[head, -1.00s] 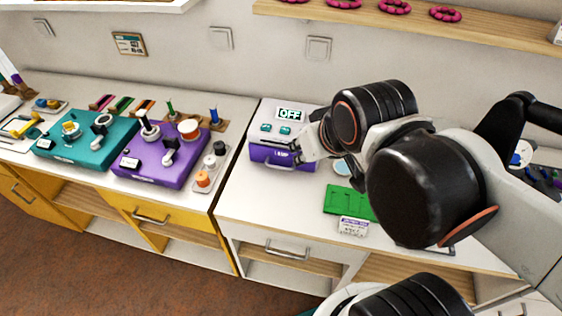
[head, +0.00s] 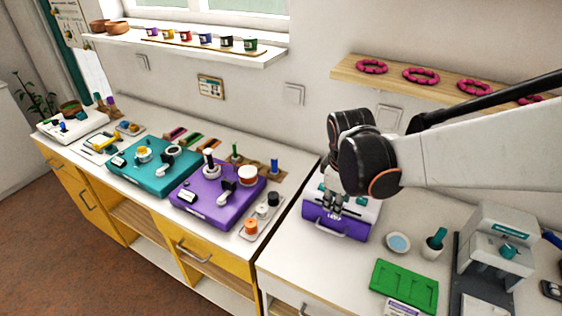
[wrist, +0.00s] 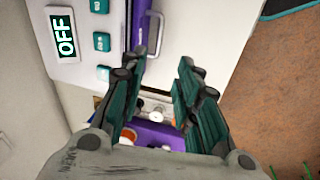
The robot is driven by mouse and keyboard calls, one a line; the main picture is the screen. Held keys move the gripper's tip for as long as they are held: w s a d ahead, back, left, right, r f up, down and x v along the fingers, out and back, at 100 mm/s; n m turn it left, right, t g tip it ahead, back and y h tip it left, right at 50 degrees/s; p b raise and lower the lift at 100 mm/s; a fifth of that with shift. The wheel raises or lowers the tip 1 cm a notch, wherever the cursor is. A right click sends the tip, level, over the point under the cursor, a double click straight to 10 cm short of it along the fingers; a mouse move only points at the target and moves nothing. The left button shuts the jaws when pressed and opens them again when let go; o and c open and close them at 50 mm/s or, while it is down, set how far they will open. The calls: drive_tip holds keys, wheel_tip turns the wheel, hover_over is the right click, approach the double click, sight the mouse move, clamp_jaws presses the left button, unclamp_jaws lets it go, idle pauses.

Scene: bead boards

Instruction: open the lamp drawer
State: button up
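The lamp drawer (head: 311,219) is the purple front of a small white box (head: 313,187) and looks shut, with a light handle (head: 329,232) across it. In the wrist view the purple drawer front (wrist: 143,14) and its handle (wrist: 156,31) show at the top, and the box's display (wrist: 63,33) reads OFF. My gripper (head: 341,206) is over the front of the box, hiding part of its top. In the wrist view my gripper (wrist: 162,62) is open and empty, its dark teal fingers apart. The handle lies just beyond the fingertips; contact cannot be told.
A purple board (head: 217,211) and a teal board (head: 130,163) stand left on the counter. A small dish (head: 398,243), a green tray (head: 403,284) and a grey device (head: 494,232) stand to the right. Bare counter (head: 285,255) lies in front of the box.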

sight(330, 230)
drive_tip(key=shift+n+g, duration=0.4)
drive_tip(key=shift+n, duration=0.2)
drive_tip(key=w+f+b, duration=0.1)
drive_tip(key=f, duration=0.4)
drive_tip(key=w+f+b, duration=0.1)
drive_tip(key=f+b, duration=0.1)
drive_tip(key=f, duration=0.3)
drive_tip(key=w+d+f+b, duration=0.1)
drive_tip(key=f+b, duration=0.1)
drive_tip(key=f, duration=0.4)
drive_tip(key=shift+w+f, duration=0.1)
drive_tip(key=shift+w, duration=0.25)
clamp_jaws()
